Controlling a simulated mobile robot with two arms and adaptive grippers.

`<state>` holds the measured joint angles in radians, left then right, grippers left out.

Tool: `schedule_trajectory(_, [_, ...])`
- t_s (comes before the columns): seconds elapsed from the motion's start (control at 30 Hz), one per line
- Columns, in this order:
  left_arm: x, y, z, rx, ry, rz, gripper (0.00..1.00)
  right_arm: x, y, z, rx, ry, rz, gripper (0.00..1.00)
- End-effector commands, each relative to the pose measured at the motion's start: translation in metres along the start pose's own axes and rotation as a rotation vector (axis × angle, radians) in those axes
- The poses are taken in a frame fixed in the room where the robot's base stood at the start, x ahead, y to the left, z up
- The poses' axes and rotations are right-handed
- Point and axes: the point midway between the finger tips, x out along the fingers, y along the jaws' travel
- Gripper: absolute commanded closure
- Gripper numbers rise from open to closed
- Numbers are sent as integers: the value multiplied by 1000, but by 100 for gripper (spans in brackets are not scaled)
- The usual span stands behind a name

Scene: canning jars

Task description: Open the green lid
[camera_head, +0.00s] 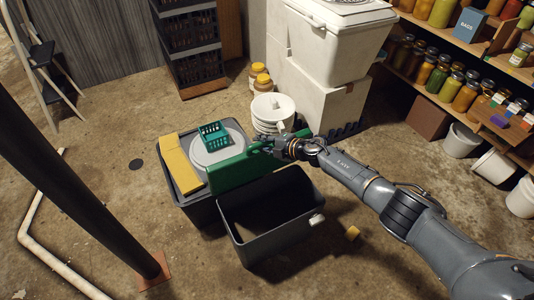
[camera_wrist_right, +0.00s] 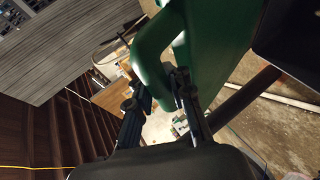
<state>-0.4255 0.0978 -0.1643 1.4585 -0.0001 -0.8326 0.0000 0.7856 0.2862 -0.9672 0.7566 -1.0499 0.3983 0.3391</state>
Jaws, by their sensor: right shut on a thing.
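The green lid (camera_head: 235,172) stands steeply tilted at the back edge of an open dark bin (camera_head: 237,240) in the head view. The bin's inside shows dark and looks empty. My right gripper (camera_head: 281,147) is at the lid's right upper end. In the right wrist view the green lid (camera_wrist_right: 222,40) has a looped handle, and my right gripper (camera_wrist_right: 157,85) is shut on it, with one finger passing into the loop. My left gripper is not in view.
Behind the lid, a grey box (camera_head: 190,205) carries a yellow block (camera_head: 180,165), a round white lid (camera_head: 232,153) and a small green basket (camera_head: 213,134). White buckets (camera_head: 272,110) stand behind. Jar shelves (camera_head: 440,70) are at right. Floor in front is mostly clear.

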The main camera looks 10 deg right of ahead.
Motion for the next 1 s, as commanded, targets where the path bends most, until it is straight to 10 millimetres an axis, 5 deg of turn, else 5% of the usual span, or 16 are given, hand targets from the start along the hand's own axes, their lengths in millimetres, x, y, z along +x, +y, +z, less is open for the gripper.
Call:
schedule_trajectory(0.3, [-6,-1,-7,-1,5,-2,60,17,22,8,6,-2,6,100])
schedule_trajectory(0.97, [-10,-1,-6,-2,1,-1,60,22,27,10,4,-2,8,100])
schedule_trajectory(1.0, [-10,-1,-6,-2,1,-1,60,22,27,10,4,-2,8,75])
